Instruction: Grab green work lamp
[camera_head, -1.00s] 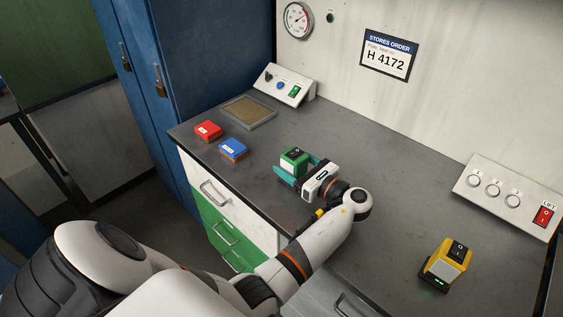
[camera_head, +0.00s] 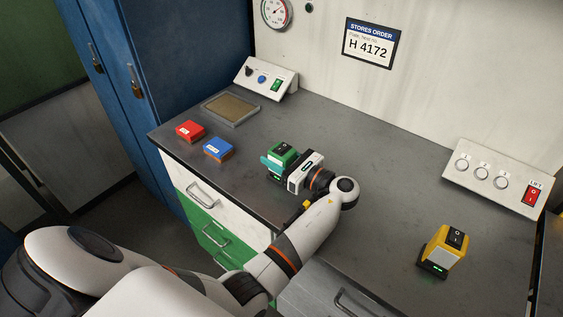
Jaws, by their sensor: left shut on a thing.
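The green work lamp (camera_head: 284,151) is a small block with a black switch on top, over the grey counter near its front edge. My left gripper (camera_head: 277,163) has its teal fingers around the lamp and is shut on it. The fingers hide the lamp's lower part, so I cannot tell whether it touches the counter. My right gripper is not in view.
A yellow lamp (camera_head: 442,249) stands on the counter at the right. A red box (camera_head: 190,131), a blue box (camera_head: 218,148) and a shallow tray (camera_head: 252,121) lie at the left. Control panels (camera_head: 266,79) (camera_head: 497,181) stand at the back. The counter's middle right is clear.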

